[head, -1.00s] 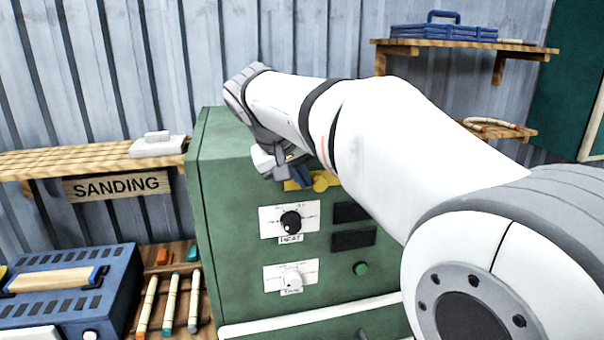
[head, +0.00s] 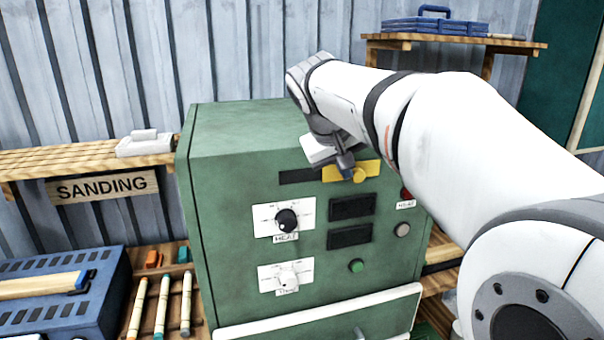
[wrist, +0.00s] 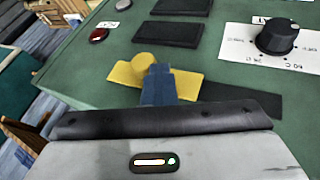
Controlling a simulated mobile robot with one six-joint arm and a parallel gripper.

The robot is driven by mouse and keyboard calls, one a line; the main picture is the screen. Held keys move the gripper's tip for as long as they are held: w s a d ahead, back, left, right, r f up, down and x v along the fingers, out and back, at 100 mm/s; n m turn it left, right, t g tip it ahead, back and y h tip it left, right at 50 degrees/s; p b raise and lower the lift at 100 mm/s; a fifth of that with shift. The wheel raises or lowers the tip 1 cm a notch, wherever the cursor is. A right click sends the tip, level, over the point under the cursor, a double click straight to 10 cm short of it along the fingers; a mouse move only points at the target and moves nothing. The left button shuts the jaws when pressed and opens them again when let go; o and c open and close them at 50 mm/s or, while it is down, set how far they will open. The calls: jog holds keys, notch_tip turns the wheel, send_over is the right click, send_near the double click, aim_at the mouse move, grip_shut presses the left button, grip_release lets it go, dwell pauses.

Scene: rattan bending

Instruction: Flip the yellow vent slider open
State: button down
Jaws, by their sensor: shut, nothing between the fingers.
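The yellow vent slider (head: 370,170) with its round knob lies at the right end of a dark slot (head: 298,177), high on the front of the green cabinet (head: 235,190). The slot's left part is bare. My gripper (head: 347,171) is shut and empty, its tips just left of the knob over the yellow plate. In the wrist view the slider (wrist: 122,75) is left of centre. The shut fingertips of my gripper (wrist: 158,72) overlap its plate beside the knob; I cannot tell whether they touch. The bare dark slot (wrist: 250,106) runs to the right there.
A wooden shelf (head: 85,160) and blue box (head: 60,290) stand left.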

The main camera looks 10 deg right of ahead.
jog(key=shift+d, duration=0.1)
dwell(0.3)
jog(key=s+a+r, duration=0.5)
jog(key=a+r, duration=0.3)
jog(key=r, duration=0.1)
jog(key=shift+d+f, duration=0.15)
jog(key=s+d+f+y, duration=0.1)
jog(key=s+f, duration=0.4)
jog(key=f, duration=0.5)
jog(key=s+d+f+g+y, duration=0.1)
jog(key=s+d+f+y, duration=0.1)
jog(key=s+f, duration=0.4)
jog(key=s+d+f+y, duration=0.1)
jog(key=s+f, duration=0.5)
jog(key=f, duration=0.8)
jog(key=shift+s+d+m+g, duration=0.15)
jog(key=shift+d+m+g, duration=0.25)
jog(key=shift+d, duration=0.35)
